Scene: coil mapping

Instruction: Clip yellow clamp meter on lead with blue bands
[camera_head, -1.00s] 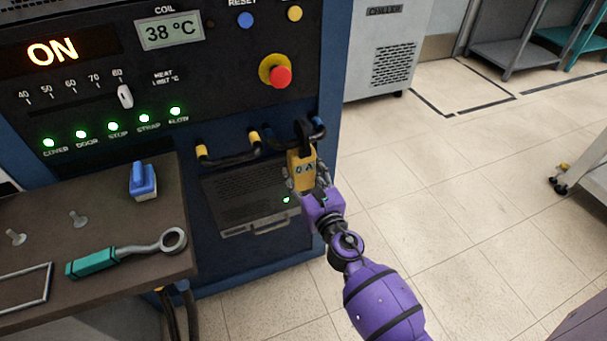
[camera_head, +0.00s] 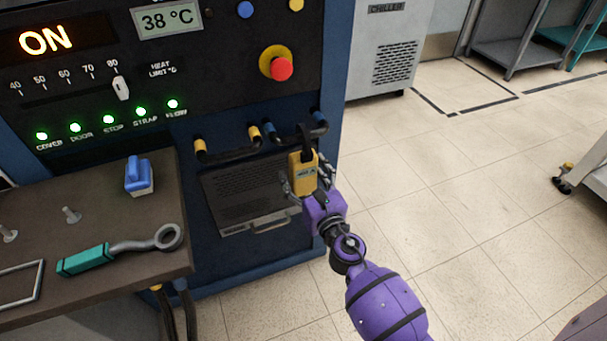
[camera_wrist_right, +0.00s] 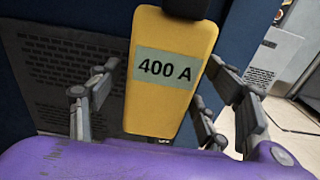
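The yellow clamp meter (camera_head: 302,178) hangs upright with its dark jaw around the dark lead with blue bands (camera_head: 286,137), at the front of the cabinet. In the right wrist view the clamp meter (camera_wrist_right: 168,105) fills the middle and its display reads "400 A". My right gripper (camera_head: 308,182) is open, with its fingers spread on either side of the meter's lower body and gaps between them and the meter. The top of the jaw is cut off in the wrist view. My left gripper is not in view.
A lead with yellow bands (camera_head: 228,155) is to the left. A vented panel with a handle (camera_head: 240,195) sits below. A red stop button (camera_head: 281,68) is above.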

